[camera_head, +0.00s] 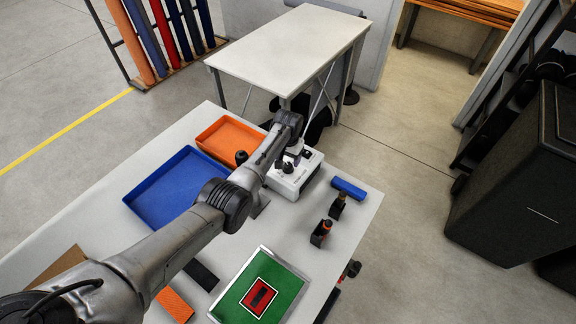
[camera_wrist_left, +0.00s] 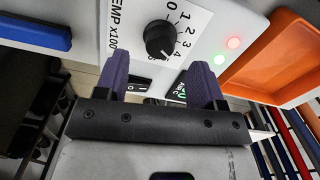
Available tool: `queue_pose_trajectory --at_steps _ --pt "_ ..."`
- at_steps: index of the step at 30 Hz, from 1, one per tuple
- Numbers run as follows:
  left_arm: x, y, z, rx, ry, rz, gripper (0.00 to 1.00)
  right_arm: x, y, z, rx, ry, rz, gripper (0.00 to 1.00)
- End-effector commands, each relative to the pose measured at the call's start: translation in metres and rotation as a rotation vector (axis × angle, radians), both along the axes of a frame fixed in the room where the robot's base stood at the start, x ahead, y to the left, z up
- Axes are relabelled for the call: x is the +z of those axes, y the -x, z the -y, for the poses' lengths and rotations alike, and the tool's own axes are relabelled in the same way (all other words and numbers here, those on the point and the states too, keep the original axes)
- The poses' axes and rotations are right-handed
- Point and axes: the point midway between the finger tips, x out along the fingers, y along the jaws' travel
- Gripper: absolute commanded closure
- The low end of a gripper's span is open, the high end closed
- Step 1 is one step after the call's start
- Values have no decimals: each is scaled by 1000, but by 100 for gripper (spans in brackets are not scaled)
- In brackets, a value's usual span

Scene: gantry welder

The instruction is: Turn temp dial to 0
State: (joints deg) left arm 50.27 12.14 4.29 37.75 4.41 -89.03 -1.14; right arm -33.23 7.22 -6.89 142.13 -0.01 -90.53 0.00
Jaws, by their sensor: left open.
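The temp dial (camera_wrist_left: 158,38) is a black round knob on a white panel marked "TEMP X100", with numbers from 0 upward around it. A pale mark shows on its lower edge, near the high numbers; the exact setting is hard to read. The white welder box (camera_head: 296,176) stands on the table's far side. My left gripper (camera_wrist_left: 157,62) is open, with purple fingers apart and the dial just beyond and between their tips in the wrist view. I cannot tell whether they touch it. In the head view my left gripper (camera_head: 291,155) hangs over the box and partly hides it.
An orange tray (camera_head: 230,137) and a blue tray (camera_head: 165,188) lie left of the box. A green framed panel (camera_head: 284,287) lies in front.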

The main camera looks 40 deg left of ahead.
Motion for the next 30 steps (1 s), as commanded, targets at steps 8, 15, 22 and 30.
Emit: queue_pose_trajectory --at_steps 8,15,22,30 --pt "-36 0 0 -1 0 0 37 -13 0 0 0 0 0 28" --pt "-44 0 0 -1 0 2 37 -16 0 -1 -3 -4 -1 28" --pt "-44 0 0 -1 0 2 37 -16 0 -3 -6 -9 -1 28" --pt "-44 0 0 -1 0 2 58 -16 0 -3 -6 -9 -1 28"
